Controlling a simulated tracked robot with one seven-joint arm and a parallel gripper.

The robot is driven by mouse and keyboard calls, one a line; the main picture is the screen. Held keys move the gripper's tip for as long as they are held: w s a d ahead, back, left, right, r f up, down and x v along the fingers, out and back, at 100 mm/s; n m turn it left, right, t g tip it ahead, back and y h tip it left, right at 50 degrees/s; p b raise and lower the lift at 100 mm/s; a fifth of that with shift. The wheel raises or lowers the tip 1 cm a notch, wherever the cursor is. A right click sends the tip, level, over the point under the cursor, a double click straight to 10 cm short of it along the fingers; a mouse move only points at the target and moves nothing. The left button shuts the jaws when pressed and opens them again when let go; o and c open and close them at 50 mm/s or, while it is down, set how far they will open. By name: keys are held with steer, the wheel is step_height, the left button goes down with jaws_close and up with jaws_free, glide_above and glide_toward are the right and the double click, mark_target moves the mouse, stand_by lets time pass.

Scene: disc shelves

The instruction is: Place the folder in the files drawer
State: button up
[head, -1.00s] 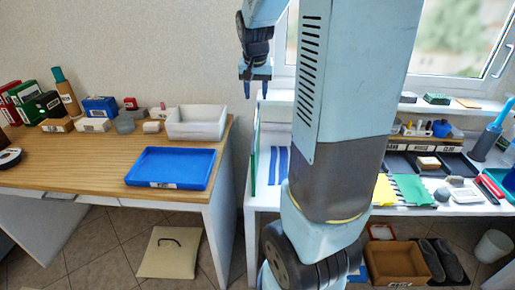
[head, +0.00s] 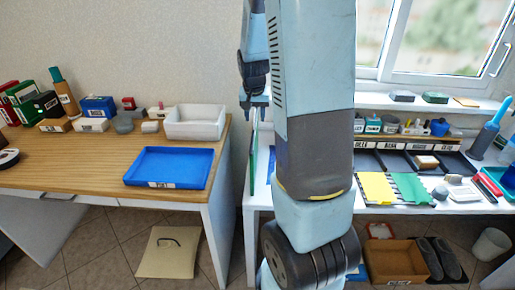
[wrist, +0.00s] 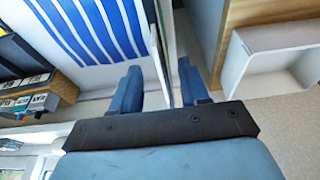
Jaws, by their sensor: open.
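I cannot tell for sure which thing is the folder. A yellow flat sheet (head: 375,187) and a green flat sheet (head: 411,188) lie side by side on the white table at the right. A thin green-edged upright panel (head: 254,155) stands at that table's left end. No open files drawer shows clearly. My gripper (head: 254,101) is near the top of the panel, partly hidden by my arm. In the wrist view my gripper (wrist: 162,85) is open, with a thin pale edge running up between its fingers; contact cannot be told.
A blue tray (head: 167,167) and a white bin (head: 196,122) are on the wooden desk. A blue-striped mat (wrist: 95,28) lies beside the panel. A cardboard box (head: 397,262) is under the white table. Dark labelled trays (head: 405,161) stand at its back.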

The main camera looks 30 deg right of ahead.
steer(key=shift+x, duration=1.75)
steer(key=shift+w+a, duration=0.1)
jaws_close()
